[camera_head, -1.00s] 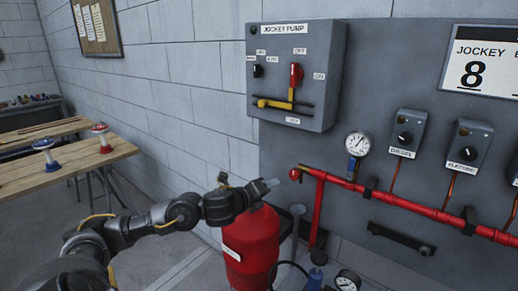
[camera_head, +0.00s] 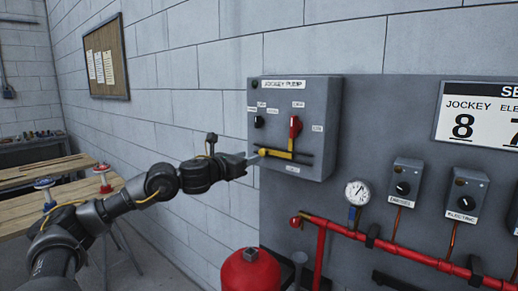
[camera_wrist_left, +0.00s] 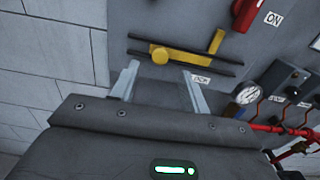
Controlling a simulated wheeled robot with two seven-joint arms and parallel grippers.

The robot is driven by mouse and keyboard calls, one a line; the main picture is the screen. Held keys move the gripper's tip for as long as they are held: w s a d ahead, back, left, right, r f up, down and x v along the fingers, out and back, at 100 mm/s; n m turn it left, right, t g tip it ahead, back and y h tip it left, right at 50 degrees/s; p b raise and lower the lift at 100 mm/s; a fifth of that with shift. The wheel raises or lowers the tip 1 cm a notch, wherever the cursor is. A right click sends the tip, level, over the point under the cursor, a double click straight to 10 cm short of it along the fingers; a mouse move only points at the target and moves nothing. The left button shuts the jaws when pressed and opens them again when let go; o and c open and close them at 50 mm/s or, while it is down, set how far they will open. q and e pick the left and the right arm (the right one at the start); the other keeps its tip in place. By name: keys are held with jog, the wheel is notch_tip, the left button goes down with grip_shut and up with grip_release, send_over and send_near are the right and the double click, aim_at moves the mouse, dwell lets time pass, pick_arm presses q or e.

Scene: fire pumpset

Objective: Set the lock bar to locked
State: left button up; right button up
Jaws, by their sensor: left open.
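The yellow lock bar (camera_head: 278,154) sits between two dark rails on the front of the grey jockey pump box (camera_head: 317,100). It has a round knob at its left end and an upright piece at its right end, below the red handle (camera_head: 295,127). The lock bar also shows in the left wrist view (camera_wrist_left: 188,61), with its knob just beyond the fingertips. My left gripper (camera_head: 253,158) is open and empty at the box's left edge, close to the knob. In the left wrist view its two fingers (camera_wrist_left: 160,72) stand apart below the knob.
A pressure gauge (camera_head: 357,192) and a red pipe (camera_head: 400,251) are below and right of the box. A wooden bench (camera_head: 70,200) is at the left.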

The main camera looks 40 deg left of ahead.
aim_at(261, 153)
pick_arm(q)
jog(key=w+p, duration=0.2)
jog(key=w, duration=0.4)
jog(key=shift+w+r, duration=0.1)
jog(key=shift+w, duration=0.2)
